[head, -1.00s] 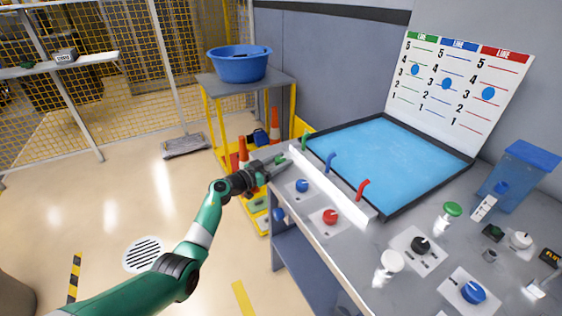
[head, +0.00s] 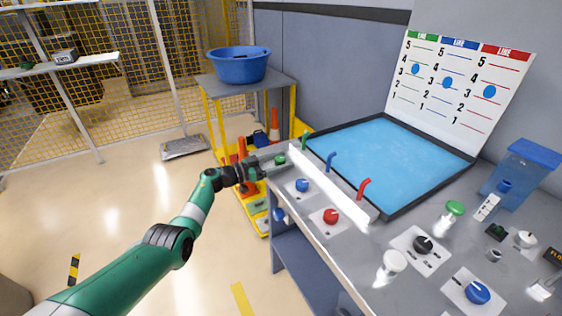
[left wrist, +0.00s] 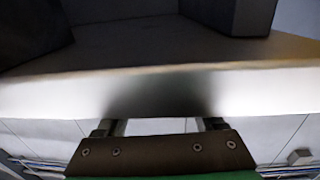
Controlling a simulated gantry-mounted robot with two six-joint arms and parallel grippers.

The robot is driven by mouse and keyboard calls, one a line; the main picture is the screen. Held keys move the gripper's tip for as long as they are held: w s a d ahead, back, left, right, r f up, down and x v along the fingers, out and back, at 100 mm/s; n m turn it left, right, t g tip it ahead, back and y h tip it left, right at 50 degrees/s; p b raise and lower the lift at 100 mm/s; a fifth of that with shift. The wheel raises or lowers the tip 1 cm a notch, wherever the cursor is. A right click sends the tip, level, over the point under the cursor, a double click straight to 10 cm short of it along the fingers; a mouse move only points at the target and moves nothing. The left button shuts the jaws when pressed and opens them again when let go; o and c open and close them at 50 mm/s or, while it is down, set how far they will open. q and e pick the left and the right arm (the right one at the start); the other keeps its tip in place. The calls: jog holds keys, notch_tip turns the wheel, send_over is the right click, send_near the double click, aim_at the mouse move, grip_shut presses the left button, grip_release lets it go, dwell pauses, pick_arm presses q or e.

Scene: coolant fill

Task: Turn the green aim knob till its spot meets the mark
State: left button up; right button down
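The green aim knob (head: 280,160) sits at the far left end of the bench, in the row with the blue knob (head: 302,185) and red knob (head: 331,216). My left gripper (head: 264,167) is at the bench's left edge, just left of the green knob; contact cannot be told. In the left wrist view its fingers (left wrist: 160,126) stand apart, their tips hidden by a pale edge. The upright board (head: 460,85) has green, blue and red columns; the green column's blue spot (head: 415,69) is near its 3. My right gripper is not in view.
Green, blue and red spouts stand along the blue basin (head: 385,160) behind the knobs. A cart with a blue tub (head: 238,64) is behind the gripper.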

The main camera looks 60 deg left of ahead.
aim_at(263, 169)
pick_arm(q)
jog(key=shift+r, duration=0.1)
jog(key=s+p, duration=0.3)
jog(key=s, duration=0.1)
jog(key=s+p, duration=0.2)
jog(key=shift+s+a+r+p, duration=0.15)
jog(key=shift+a+r+p, duration=0.05)
jog(key=shift+r+p, duration=0.2)
jog(key=s, duration=0.1)
jog(key=s+p, duration=0.1)
jog(key=s, duration=0.1)
jog(key=s+f, duration=0.1)
jog(key=s, duration=0.1)
jog(key=shift+s+a+p, duration=0.1)
jog(key=shift+s+p, duration=0.05)
jog(key=shift+p, duration=0.15)
jog(key=shift+r, duration=0.1)
